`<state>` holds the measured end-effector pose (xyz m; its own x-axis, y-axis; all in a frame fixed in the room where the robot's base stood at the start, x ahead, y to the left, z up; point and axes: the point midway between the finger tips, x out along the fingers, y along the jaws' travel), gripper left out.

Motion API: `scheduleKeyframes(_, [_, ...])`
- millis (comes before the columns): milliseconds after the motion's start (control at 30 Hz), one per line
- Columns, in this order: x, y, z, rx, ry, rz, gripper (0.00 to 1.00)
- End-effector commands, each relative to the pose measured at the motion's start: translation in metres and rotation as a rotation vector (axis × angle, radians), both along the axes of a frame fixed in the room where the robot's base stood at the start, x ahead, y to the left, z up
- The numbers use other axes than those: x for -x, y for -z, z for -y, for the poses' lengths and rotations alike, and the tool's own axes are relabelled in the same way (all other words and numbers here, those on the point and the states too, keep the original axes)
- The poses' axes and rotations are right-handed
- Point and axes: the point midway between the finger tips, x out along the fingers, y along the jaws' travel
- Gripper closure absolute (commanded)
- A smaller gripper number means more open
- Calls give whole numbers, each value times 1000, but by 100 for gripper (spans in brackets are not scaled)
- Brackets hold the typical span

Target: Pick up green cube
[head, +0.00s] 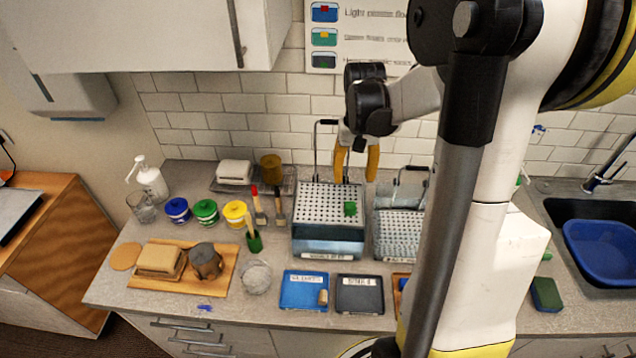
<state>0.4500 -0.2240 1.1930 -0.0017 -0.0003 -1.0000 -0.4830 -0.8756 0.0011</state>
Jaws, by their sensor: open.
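The exact height of the fingertips above the box is hard to tell.
A second perforated basket (398,236) stands to the right, partly behind my arm. A blue tray (303,291) and a dark tray (360,295) lie in front. Brushes (259,206) and several paint pots (205,210) stand left. A sink (600,250) is at right.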

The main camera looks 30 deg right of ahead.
Motion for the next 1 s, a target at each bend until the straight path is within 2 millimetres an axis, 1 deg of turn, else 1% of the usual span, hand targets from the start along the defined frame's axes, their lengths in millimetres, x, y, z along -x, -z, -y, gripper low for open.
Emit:
scheduleKeyframes(100, [0, 23, 0, 0, 1, -1, 48])
scheduleKeyframes(200, [0, 39, -1, 0, 0, 0, 48])
scheduleKeyframes(467, [3, 62, -5, 0, -1, 0, 48])
scheduleKeyframes(600, [8, 84, -12, 0, -1, 1, 48])
scheduleKeyframes(700, [8, 97, -11, 0, 0, 1, 48])
scheduleKeyframes(800, [8, 102, -11, 0, 0, 1, 48])
scheduleKeyframes(1000, [8, 102, -11, 0, -1, 1, 48])
